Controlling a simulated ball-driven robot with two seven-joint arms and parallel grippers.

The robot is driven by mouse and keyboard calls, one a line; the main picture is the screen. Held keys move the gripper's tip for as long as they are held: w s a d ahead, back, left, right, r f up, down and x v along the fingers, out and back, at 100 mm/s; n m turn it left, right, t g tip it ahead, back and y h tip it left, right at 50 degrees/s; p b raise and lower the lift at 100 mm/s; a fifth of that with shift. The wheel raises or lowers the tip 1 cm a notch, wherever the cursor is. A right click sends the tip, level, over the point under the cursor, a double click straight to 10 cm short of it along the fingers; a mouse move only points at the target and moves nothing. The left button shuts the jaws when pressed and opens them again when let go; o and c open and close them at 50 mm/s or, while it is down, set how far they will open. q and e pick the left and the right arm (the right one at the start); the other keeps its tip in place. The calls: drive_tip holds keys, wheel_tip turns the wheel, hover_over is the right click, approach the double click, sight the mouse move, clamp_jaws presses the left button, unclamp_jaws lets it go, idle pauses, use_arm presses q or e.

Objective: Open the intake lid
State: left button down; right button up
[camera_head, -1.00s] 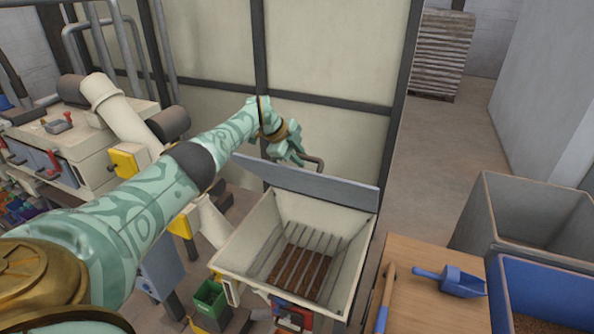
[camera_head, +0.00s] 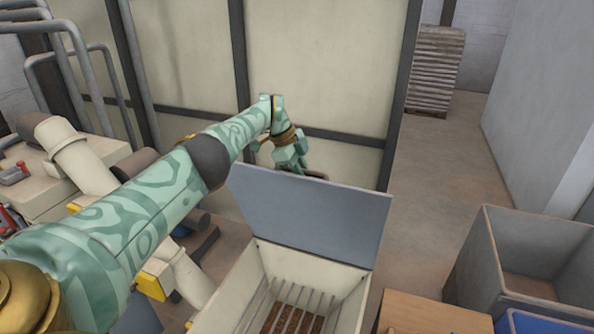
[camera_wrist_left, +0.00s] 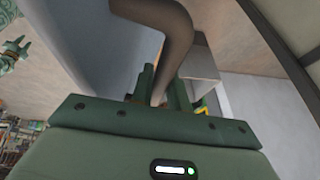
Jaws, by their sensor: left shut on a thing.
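The intake lid (camera_head: 310,218) is a flat grey-blue panel standing raised along the back edge of the cream intake hopper (camera_head: 240,285). The hopper mouth is uncovered, with a bar grate (camera_head: 295,300) inside. My left gripper (camera_head: 300,170) is behind the lid's upper edge, its fingers partly hidden. In the left wrist view, the fingers (camera_wrist_left: 160,95) are shut on the dark curved lid handle (camera_wrist_left: 180,45), with the lid's face (camera_wrist_left: 95,45) beside it. A teal shape at that view's left edge looks like my right gripper (camera_wrist_left: 17,52); its jaws are too small to read.
A cream panelled wall (camera_head: 320,70) stands close behind the lid and my left arm. A wooden table (camera_head: 430,315) is right of the hopper, with a grey bin (camera_head: 525,260) and a blue bin (camera_head: 545,322) beyond. Machinery and pipes (camera_head: 85,80) fill the left.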

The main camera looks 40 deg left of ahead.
use_arm(q)
drive_tip(key=shift+w, duration=0.1)
use_arm(e)
drive_tip(key=shift+d, duration=0.45)
use_arm(q)
drive_tip(key=c, duration=1.4)
unclamp_jaws()
drive_tip(key=shift+o, duration=0.2)
drive_tip(key=shift+r, duration=0.1)
drive_tip(key=v, duration=1.6)
drive_tip(key=shift+b, duration=0.4)
use_arm(e)
drive_tip(key=shift+w+a+f, duration=0.1)
drive_tip(key=shift+a+f, duration=0.05)
drive_tip(key=shift+f, duration=0.25)
use_arm(q)
drive_tip(key=shift+a+r, duration=0.1)
